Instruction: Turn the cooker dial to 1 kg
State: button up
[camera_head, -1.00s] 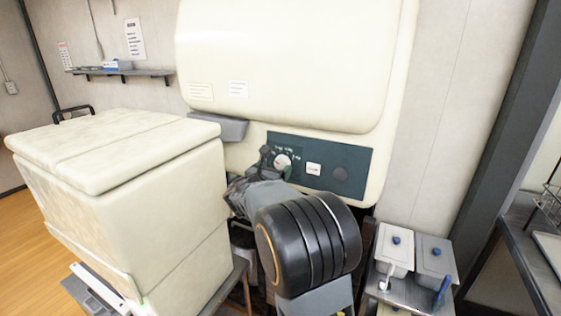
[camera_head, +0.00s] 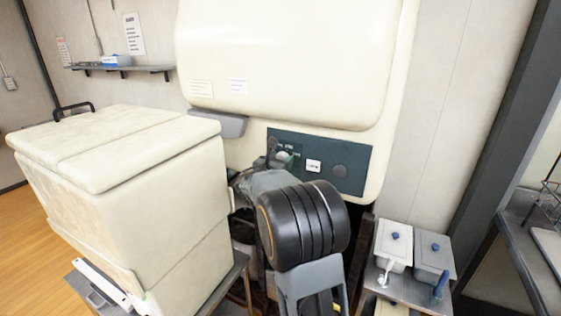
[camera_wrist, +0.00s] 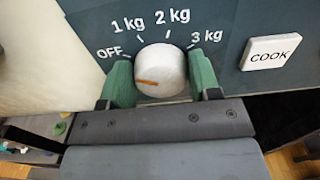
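The cooker dial (camera_wrist: 165,62) is a round white knob with an orange mark. It sits on the dark panel below the labels OFF, 1 kg, 2 kg and 3 kg. The mark points left in the wrist view, nearest to OFF and away from the 1 kg label (camera_wrist: 128,25). My gripper (camera_wrist: 162,80) has its green fingers on both sides of the dial, with no clear gap between them and the knob. In the head view my gripper (camera_head: 281,155) is at the left end of the cooker panel (camera_head: 352,182) and hides most of the dial.
A white COOK button (camera_wrist: 272,53) is right of the dial, and it also shows in the head view (camera_head: 313,166). A large cream box (camera_head: 170,225) stands left of my arm. Lidded containers (camera_head: 393,243) stand at the lower right.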

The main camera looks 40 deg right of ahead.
jog(key=c, duration=0.4)
jog(key=m+b, duration=0.1)
jog(key=b, duration=0.2)
jog(key=shift+f+m+b, duration=0.3)
jog(key=shift+f+b, duration=0.05)
jog(key=shift+b, duration=0.05)
jog(key=m+b, duration=0.3)
jog(key=b, duration=0.3)
jog(key=shift+s+m, duration=0.1)
jog(key=shift+m, duration=0.3)
jog(key=m+b, duration=0.2)
jog(key=b, duration=0.1)
jog(key=shift+r, duration=0.2)
jog(key=shift+r+m, duration=0.1)
jog(key=shift+m, duration=0.2)
jog(key=o, duration=0.9)
jog(key=b+v, duration=0.2)
jog(key=v, duration=1.1)
jog(key=shift+s+a, duration=0.2)
jog(key=shift+a, duration=0.1)
